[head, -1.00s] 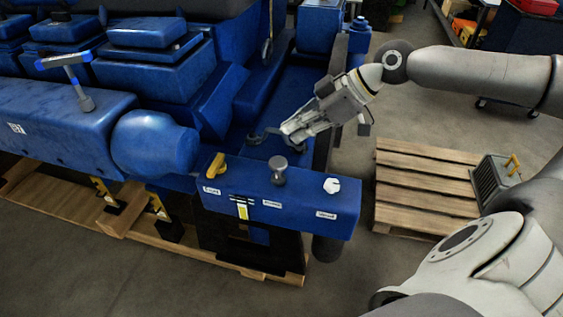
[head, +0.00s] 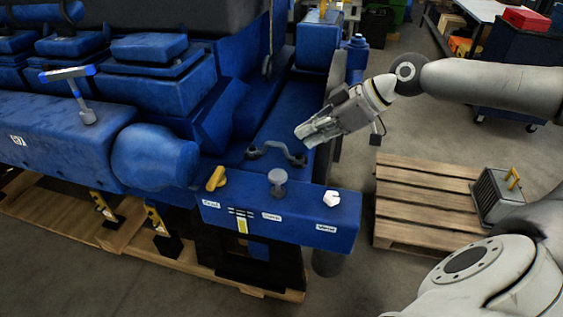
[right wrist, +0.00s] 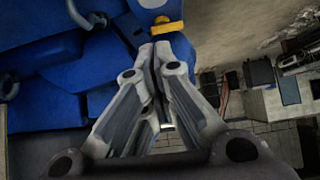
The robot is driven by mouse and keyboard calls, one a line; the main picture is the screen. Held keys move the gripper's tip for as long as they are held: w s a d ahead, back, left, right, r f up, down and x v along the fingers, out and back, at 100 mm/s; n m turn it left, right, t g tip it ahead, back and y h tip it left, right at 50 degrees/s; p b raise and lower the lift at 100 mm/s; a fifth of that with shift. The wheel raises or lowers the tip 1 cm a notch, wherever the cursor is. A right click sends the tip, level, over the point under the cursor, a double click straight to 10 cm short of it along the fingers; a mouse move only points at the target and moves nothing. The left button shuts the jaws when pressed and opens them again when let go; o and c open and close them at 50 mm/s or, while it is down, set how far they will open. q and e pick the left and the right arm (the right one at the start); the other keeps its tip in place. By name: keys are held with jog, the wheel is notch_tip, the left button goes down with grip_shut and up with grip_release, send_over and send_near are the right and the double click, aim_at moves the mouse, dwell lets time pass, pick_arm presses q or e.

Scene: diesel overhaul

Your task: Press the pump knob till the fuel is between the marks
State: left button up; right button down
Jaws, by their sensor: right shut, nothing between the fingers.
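The grey pump knob (head: 277,180) stands upright on the blue box (head: 300,212) in the head view, behind the middle label. A small gauge (head: 242,224) on the box front, left of that label, shows a yellow column with dark marks around its top. The exact fuel level is too small to read. My right gripper (head: 300,138) is shut and empty, held above and behind the box, up and right of the knob and apart from it. Its closed fingers (right wrist: 155,55) also show in the right wrist view. My left gripper is not in view.
A yellow lever (head: 216,178) and a white knob (head: 332,198) flank the pump knob. A grey curved handle (head: 277,152) lies behind the box. The blue engine (head: 70,120) fills the left. A pallet (head: 420,205) with a small grey unit (head: 495,196) stands right.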

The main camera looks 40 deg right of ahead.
jog(key=p, duration=0.2)
send_over(281, 176)
jog(key=d, duration=0.1)
jog(key=f, duration=0.4)
jog(key=shift+s+d+f, duration=0.1)
jog(key=shift+s+f, duration=0.2)
jog(key=shift+s, duration=0.1)
jog(key=f, duration=0.1)
jog(key=f+p, duration=0.1)
jog(key=f, duration=0.1)
jog(key=w+a+f+p, duration=0.1)
jog(key=shift+f, duration=0.75)
jog(key=shift+f, duration=0.1)
notch_tip(281, 176, down, 4)
jog(key=shift+r+b, duration=0.2)
jog(key=shift+b, duration=0.4)
jog(key=shift+s, duration=0.1)
jog(key=shift+r, duration=0.1)
